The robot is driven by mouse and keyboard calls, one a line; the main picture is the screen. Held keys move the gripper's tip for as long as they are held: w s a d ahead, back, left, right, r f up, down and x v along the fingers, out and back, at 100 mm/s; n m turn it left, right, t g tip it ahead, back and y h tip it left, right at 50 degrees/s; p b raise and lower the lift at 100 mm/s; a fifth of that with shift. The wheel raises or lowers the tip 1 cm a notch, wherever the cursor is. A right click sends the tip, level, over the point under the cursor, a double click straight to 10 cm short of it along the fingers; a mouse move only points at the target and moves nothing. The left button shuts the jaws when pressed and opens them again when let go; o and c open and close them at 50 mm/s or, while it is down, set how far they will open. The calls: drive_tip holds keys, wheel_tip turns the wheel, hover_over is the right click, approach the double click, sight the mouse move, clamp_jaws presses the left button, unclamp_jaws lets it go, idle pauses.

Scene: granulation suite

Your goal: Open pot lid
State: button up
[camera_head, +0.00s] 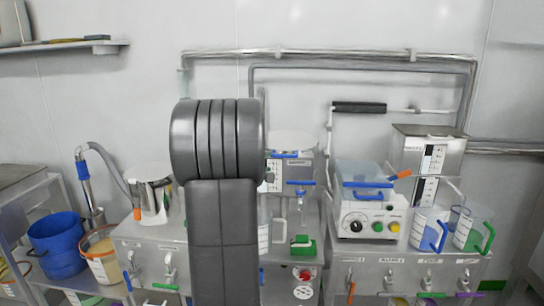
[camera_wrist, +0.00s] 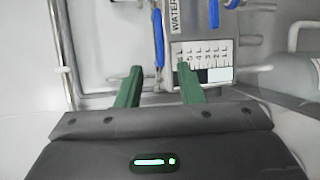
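My gripper (camera_wrist: 159,67) shows in the wrist view as two green fingers, apart with nothing between them. A blue bar handle (camera_wrist: 158,40) on a metal surface lies just beyond the fingertips. In the head view my dark arm fills the middle and hides the gripper. A steel vessel (camera_head: 292,141) with a pale round top and a blue handle (camera_head: 285,155) stands right of my arm, partly hidden by it. A shiny steel pot (camera_head: 152,200) stands left of my arm. I cannot tell which of these is the task's pot.
A WATER label (camera_wrist: 175,15) and a numbered scale (camera_wrist: 203,54) are near the fingers. A control box (camera_head: 368,220) with a clear blue-edged container and jugs (camera_head: 427,230) stand at the right. A blue bucket (camera_head: 57,245) is at the left. Pipes (camera_head: 330,54) run along the wall.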

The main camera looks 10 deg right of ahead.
sight(284, 156)
drive_tip(key=p+x, duration=0.4)
drive_tip(key=x, duration=0.9)
drive_tip(key=shift+w+d, duration=0.15)
drive_tip(key=shift+d, duration=0.15)
clamp_jaws()
